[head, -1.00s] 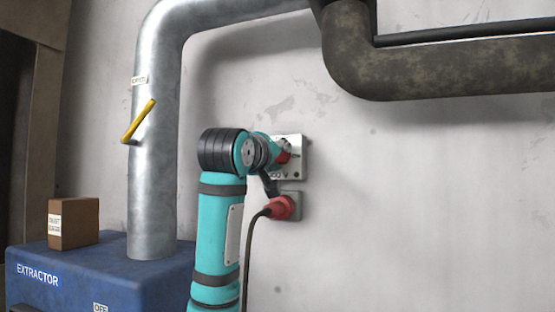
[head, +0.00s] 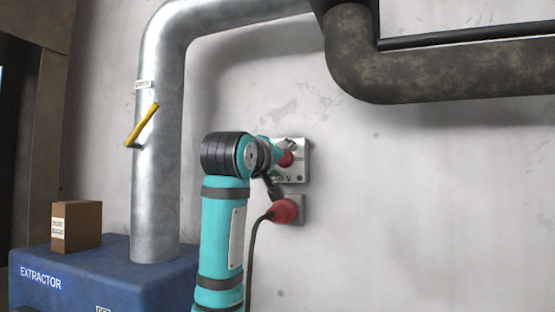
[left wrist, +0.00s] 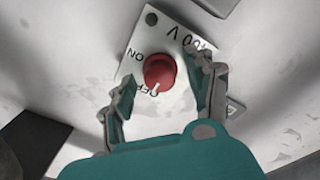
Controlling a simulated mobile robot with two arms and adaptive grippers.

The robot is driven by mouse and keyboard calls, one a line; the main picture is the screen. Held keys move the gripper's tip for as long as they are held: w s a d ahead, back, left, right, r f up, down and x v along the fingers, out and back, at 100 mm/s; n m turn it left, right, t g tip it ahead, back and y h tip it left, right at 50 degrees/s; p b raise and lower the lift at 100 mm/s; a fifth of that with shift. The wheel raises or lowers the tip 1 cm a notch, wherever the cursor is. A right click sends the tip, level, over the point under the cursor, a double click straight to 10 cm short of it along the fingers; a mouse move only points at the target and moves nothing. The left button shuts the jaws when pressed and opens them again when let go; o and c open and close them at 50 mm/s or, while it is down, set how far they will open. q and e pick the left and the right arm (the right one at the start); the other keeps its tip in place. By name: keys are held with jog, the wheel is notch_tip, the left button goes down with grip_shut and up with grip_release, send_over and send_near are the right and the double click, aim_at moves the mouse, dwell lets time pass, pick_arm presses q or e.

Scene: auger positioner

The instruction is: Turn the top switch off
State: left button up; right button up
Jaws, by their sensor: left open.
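The top switch is a red round knob (head: 286,158) on a pale plate (head: 303,160) on the wall. In the left wrist view the knob (left wrist: 160,71) shows between ON and OFF lettering, with its white mark pointing toward the OFF lettering. My left gripper (left wrist: 164,78) is open, one finger on each side of the knob. I see a gap between each finger and the knob, and nothing is held. In the head view my teal wrist partly hides the plate. My right gripper is in neither view.
A red plug (head: 285,211) with a black cable sits in a socket just below the switch. A metal duct (head: 157,200) with a yellow lever (head: 142,125) rises from the blue extractor (head: 95,275), which carries a brown box (head: 77,227). A dark pipe (head: 450,72) runs above.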

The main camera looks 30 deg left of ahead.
pick_arm(q)
jog(key=v, duration=1.2)
